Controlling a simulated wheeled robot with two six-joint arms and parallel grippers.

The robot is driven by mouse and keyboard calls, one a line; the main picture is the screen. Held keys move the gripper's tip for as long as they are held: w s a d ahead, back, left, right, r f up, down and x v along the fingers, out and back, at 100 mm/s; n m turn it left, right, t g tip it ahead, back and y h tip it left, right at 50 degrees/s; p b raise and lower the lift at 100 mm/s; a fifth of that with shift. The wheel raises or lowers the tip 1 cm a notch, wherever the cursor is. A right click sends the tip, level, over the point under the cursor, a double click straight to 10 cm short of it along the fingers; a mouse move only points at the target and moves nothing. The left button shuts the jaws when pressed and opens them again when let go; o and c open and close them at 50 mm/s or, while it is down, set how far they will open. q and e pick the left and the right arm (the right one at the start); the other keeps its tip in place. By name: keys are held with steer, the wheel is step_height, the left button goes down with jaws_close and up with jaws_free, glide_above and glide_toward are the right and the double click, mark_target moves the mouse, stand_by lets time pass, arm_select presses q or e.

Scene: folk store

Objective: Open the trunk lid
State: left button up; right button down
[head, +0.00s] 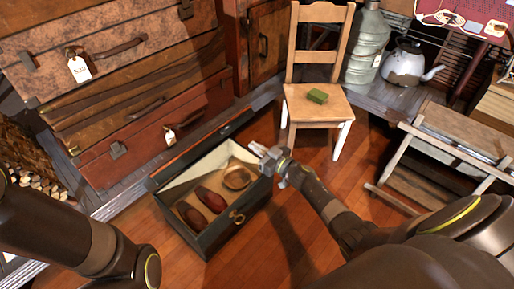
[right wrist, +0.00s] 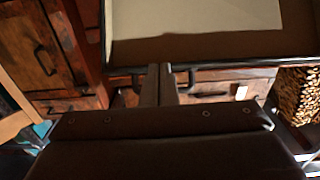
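The trunk (head: 240,224) is a dark green box on the wooden floor, with a ring-shaped brass fitting on its front. Its lid (head: 205,141) stands raised at the back, and the inside of the trunk is in view. Dark red shoe-like things (head: 211,199) and a round brown bowl-like thing (head: 237,178) lie inside. My right gripper (head: 262,151) is by the trunk's right back corner, near the lid's right end. In the right wrist view its fingers (right wrist: 159,72) are close together, with nothing visible between them, near the dark edge below a cream panel (right wrist: 195,18). My left gripper is out of view.
Stacked brown suitcases (head: 130,95) stand behind the trunk at the left. A wooden chair (head: 318,105) with a green block stands behind and to the right. A low wooden rack (head: 450,150) is at the right. Floor is clear in front of the trunk.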

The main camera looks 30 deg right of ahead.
steer(key=shift+s, duration=0.1)
stand_by(0.5)
steer(key=p+v, duration=0.4)
steer(key=v, duration=0.6)
steer(key=shift+s+d, duration=0.2)
steer(key=shift+s, duration=0.15)
stand_by(0.3)
